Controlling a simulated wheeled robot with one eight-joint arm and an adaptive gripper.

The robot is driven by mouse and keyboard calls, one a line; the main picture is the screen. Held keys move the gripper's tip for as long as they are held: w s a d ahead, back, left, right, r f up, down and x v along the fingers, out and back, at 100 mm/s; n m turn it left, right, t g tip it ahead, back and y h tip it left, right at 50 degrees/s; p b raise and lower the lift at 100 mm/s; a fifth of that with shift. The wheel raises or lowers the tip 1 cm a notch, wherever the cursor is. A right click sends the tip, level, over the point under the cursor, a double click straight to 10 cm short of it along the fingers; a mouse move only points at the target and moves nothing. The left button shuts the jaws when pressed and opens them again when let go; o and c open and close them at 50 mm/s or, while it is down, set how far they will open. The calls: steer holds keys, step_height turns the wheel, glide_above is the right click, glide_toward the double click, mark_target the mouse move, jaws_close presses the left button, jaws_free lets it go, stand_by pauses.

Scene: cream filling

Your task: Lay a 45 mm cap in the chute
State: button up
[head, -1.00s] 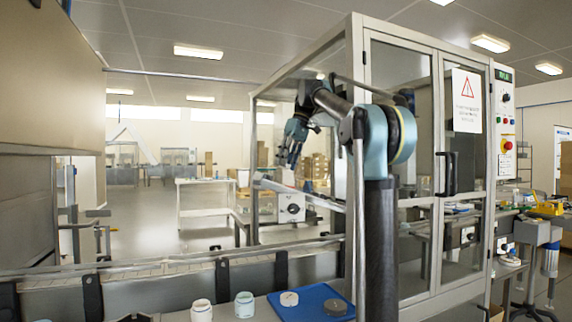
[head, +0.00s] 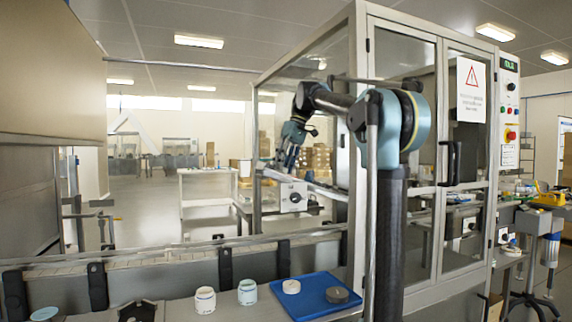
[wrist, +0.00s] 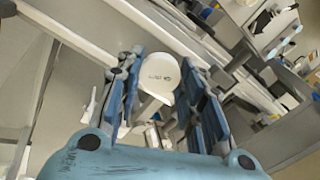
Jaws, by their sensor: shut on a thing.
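My gripper (wrist: 161,95) is shut on a white round cap (wrist: 158,72) with small dark print, held between its blue finger pads. In the head view my gripper (head: 281,166) hangs at the upper end of a sloping metal rail (head: 322,188), which looks like the chute. I cannot tell whether the cap touches the rail; the cap is too small to make out there. A second white cap (head: 291,286) and a dark grey cap (head: 337,295) lie on a blue tray (head: 312,307).
Two white jars (head: 205,300) (head: 247,292) stand left of the tray. A grey box with a black knob (head: 293,196) sits by the rail. The glazed machine cabinet (head: 418,160) stands on the right, its frame post close to my arm. A conveyor rail (head: 170,257) crosses the front.

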steer(key=shift+f, duration=0.15)
steer(key=o, duration=0.8)
steer(key=v, duration=0.7)
steer(key=shift+r, duration=0.2)
stand_by(0.7)
